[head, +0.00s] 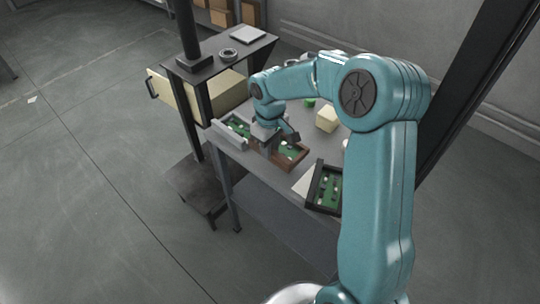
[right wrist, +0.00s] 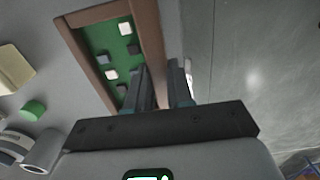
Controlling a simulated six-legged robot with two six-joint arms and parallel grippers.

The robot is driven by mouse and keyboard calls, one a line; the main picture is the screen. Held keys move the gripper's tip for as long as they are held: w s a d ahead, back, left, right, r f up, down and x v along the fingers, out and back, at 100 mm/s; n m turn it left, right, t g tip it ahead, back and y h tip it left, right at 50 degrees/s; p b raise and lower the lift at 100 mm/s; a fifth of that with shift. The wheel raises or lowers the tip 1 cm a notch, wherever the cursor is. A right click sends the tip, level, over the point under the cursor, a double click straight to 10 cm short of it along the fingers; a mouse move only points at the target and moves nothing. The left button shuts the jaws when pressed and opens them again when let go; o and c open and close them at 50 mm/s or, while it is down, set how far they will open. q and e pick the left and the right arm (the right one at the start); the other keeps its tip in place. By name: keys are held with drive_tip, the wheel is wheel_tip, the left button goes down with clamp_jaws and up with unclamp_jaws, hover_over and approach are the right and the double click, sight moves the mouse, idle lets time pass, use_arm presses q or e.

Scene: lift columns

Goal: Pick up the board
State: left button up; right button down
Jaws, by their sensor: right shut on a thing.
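A green board in a brown frame (head: 294,152) lies on the grey table, with small pale and dark parts on it. It also shows in the right wrist view (right wrist: 106,45). My right gripper (head: 268,147) reaches down at its left side. In the right wrist view the fingers (right wrist: 161,75) stand on both sides of one long edge of the brown frame and are shut on it. The fingertips are partly hidden in the head view. I cannot tell whether the board touches the table. My left gripper is not in view.
A green board in a grey frame (head: 231,134) lies left of the brown one, and another in a black frame (head: 325,188) lies right. A cream block (head: 327,118) and a green piece (head: 309,102) stand behind. A dark stand with an open drawer (head: 228,92) stands at the back left.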

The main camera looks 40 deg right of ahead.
wheel_tip(320, 180, up, 18)
drive_tip(key=p, duration=0.3)
